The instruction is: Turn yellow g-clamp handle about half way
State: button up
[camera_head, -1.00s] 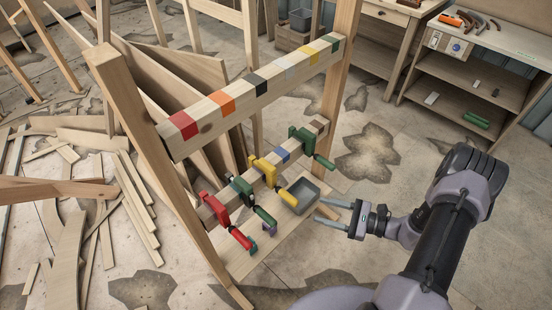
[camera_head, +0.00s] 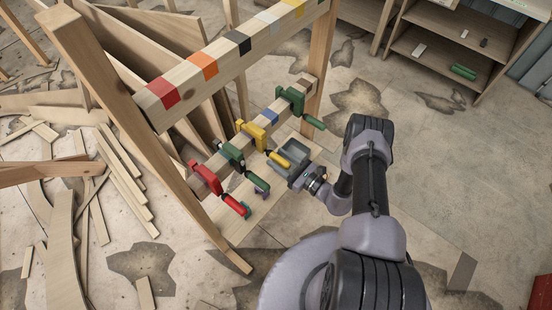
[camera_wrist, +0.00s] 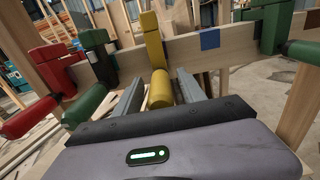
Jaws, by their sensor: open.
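The yellow g-clamp (camera_head: 252,135) is fixed on the lower wooden rail (camera_head: 228,165). Its yellow cylindrical handle (camera_head: 279,159) points out toward my arm. In the wrist view the yellow clamp body (camera_wrist: 152,40) rises behind the handle (camera_wrist: 161,90). My gripper (camera_wrist: 160,78) is open, with one grey finger on the left of the handle and one on its right. Small gaps seem to show at both sides, so it looks untouched. In the head view my gripper (camera_head: 284,165) is at the handle, and its fingertips are hard to make out.
A red clamp (camera_head: 206,178) and a green clamp (camera_head: 231,154) are left of the yellow one. Another green clamp (camera_head: 292,101) is to the right. The upper rail (camera_head: 225,57) has coloured bands.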

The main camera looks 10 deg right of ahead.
jog(key=shift+w+a, duration=0.45)
jog(key=shift+w, duration=0.15)
grip_shut()
